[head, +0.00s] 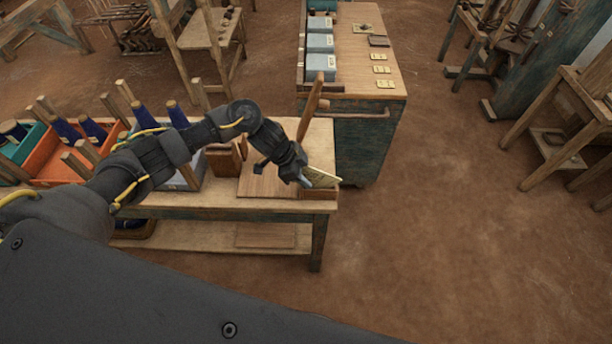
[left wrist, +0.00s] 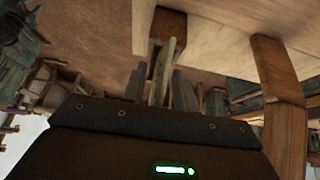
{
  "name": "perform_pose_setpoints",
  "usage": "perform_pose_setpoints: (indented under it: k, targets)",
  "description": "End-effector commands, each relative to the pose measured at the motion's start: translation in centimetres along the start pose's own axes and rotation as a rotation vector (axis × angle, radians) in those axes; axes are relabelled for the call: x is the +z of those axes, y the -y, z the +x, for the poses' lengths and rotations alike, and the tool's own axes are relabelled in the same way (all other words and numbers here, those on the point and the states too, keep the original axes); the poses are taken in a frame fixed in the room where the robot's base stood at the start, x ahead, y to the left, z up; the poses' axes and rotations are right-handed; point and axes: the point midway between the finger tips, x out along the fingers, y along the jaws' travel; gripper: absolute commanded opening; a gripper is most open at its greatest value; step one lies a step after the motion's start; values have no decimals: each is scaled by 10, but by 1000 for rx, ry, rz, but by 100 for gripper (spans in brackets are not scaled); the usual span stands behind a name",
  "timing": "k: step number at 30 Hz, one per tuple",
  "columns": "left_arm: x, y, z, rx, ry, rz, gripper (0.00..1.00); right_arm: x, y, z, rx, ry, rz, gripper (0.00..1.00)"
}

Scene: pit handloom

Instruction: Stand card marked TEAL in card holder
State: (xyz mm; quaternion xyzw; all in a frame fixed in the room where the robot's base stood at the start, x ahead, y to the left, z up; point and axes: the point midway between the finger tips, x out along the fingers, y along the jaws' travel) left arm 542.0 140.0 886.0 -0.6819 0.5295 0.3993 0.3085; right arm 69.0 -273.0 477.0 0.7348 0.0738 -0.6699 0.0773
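A pale yellow card (head: 324,177) stands tilted at the right front corner of the low wooden table, at a small brown wooden block that looks like the card holder (head: 320,194). In the left wrist view the card (left wrist: 168,60) shows nearly edge-on, its far end at the brown holder (left wrist: 168,25). My left gripper (head: 312,178) is at the card. In the left wrist view its two fingers (left wrist: 160,88) stand on either side of the card, with narrow gaps showing. The card's marking is not readable. My right gripper is out of view.
A wooden board (head: 265,182) lies on the table, with an upright wooden post beside my gripper. Orange (head: 60,158) and teal trays of blue spools stand at left. A cabinet (head: 360,120) behind carries grey-blue boxes and several small yellow cards.

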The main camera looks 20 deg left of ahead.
Motion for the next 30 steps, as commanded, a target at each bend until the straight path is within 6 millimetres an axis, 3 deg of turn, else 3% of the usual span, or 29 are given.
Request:
perform_pose_setpoints:
  k: [5,15,21,30]
  targets:
    - [-1,2,-10,-2,-1,2,29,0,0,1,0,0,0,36]
    - [-2,2,-73,-3,-1,5,29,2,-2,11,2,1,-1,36]
    - [-2,1,-99,0,-1,4,29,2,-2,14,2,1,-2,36]
    - [-2,0,-107,2,0,2,29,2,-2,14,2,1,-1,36]
